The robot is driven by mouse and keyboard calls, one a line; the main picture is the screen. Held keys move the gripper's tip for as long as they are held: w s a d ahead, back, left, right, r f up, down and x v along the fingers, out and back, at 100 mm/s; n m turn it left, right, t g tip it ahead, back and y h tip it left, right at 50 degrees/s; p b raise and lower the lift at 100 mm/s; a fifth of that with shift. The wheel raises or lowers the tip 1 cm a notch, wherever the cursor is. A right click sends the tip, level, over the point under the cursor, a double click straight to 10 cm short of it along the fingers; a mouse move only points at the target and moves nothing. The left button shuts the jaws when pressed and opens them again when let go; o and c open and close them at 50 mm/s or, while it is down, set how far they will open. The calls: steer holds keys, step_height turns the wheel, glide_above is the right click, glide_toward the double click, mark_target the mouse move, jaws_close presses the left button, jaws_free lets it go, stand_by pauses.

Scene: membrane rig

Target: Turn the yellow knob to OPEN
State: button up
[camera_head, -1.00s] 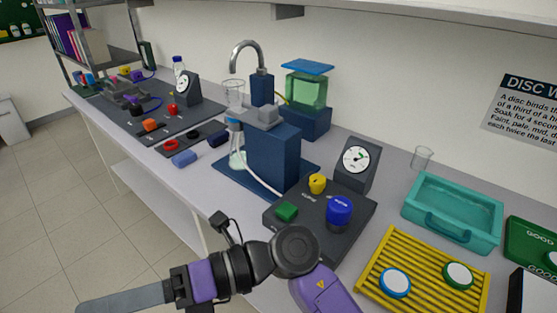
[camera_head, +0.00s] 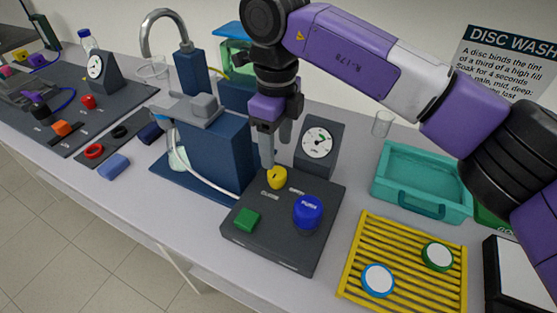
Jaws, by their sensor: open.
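The yellow knob (camera_head: 277,177) stands on the back part of a dark control box (camera_head: 272,238). White lettering lies on the box on both sides of the knob, too small to read surely. My gripper (camera_head: 276,157) points down just above the knob, its fingers apart. One finger reaches close to the knob's left side; I cannot tell whether it touches. A blue knob (camera_head: 308,212) and a green button (camera_head: 246,220) are on the same box. A round dial gauge (camera_head: 317,143) stands behind the box.
A blue pump-like stand (camera_head: 225,150) with a clear tube is just left of the box. A yellow rack (camera_head: 400,270) with two discs and a teal tray (camera_head: 425,180) are to the right. A glass beaker (camera_head: 382,123) stands behind.

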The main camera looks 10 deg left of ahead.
mark_target(277, 172)
steer(key=shift+f+p, duration=0.5)
steer(key=shift+f, duration=3.3)
jaws_close()
